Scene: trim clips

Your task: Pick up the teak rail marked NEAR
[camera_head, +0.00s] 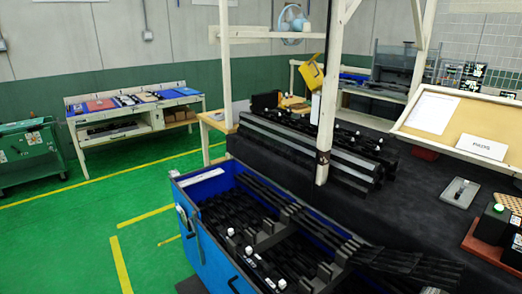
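I cannot make out a teak rail or the word NEAR in this view. A blue bin (215,258) in the lower middle holds many long black strips (300,215), and black brackets (268,240) with small white knobs cross it. More long dark rails (300,143) lie stacked on the black-topped table behind the bin. Neither of my grippers can be made out in this view.
A white post (329,100) rises from the black tabletop (400,215). A tilted board (465,125) with papers stands at right, near a grey plate (460,193) and a brown wooden base (492,248). Green floor (80,230) is open at left, before a white workbench (140,115).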

